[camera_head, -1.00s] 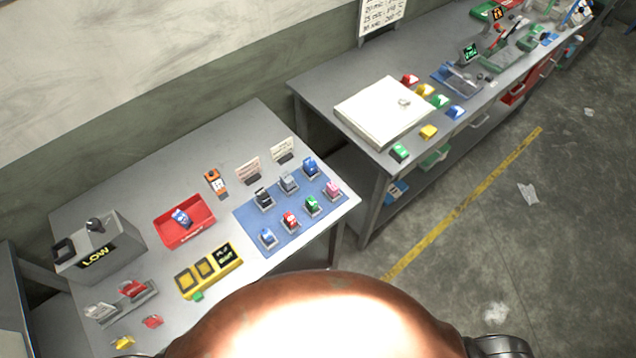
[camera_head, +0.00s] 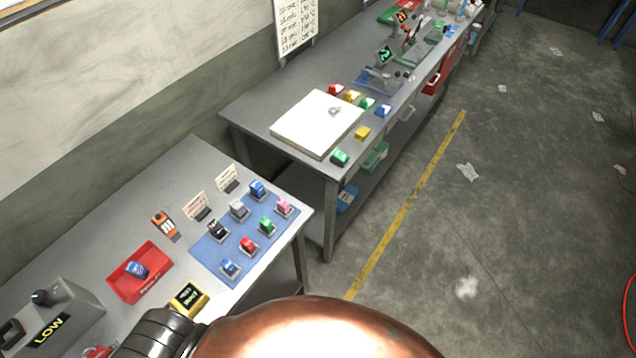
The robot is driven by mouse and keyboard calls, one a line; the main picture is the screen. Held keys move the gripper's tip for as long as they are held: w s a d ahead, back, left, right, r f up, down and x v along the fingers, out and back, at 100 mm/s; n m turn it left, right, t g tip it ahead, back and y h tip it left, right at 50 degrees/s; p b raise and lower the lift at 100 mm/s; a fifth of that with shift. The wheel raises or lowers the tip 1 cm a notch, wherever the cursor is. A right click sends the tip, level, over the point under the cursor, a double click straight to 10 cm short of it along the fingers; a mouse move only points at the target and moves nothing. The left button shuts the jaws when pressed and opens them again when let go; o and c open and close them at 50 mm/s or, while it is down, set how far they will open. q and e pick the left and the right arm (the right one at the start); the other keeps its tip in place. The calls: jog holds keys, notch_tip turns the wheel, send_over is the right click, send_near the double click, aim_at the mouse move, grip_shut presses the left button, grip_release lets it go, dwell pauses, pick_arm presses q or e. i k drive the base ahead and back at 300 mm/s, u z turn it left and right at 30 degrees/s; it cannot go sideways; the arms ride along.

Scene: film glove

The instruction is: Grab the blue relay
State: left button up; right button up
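Several small relays stand in sockets on a blue mat (camera_head: 207,262) on the near table. A dark blue relay (camera_head: 258,189) is at the mat's back, and a lighter blue relay (camera_head: 230,267) is at its front left corner. Another blue relay (camera_head: 137,270) lies in a red tray (camera_head: 126,292) left of the mat. I cannot tell which blue one is meant. Black, grey, red, green and pink relays share the mat. Neither of my grippers is in view; parts of my body cover the bottom of the picture.
Two small cards, an orange meter (camera_head: 165,224), a yellow-framed display (camera_head: 188,298) and a grey "LOW" box (camera_head: 52,318) stand on the near table. A second bench (camera_head: 250,125) with a white board (camera_head: 300,140) runs behind it. The floor at right is mostly open.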

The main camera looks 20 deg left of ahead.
aim_at(257, 189)
jog(key=z, duration=1.1)
jog(key=i, duration=3.6)
jog(key=u, duration=5.3)
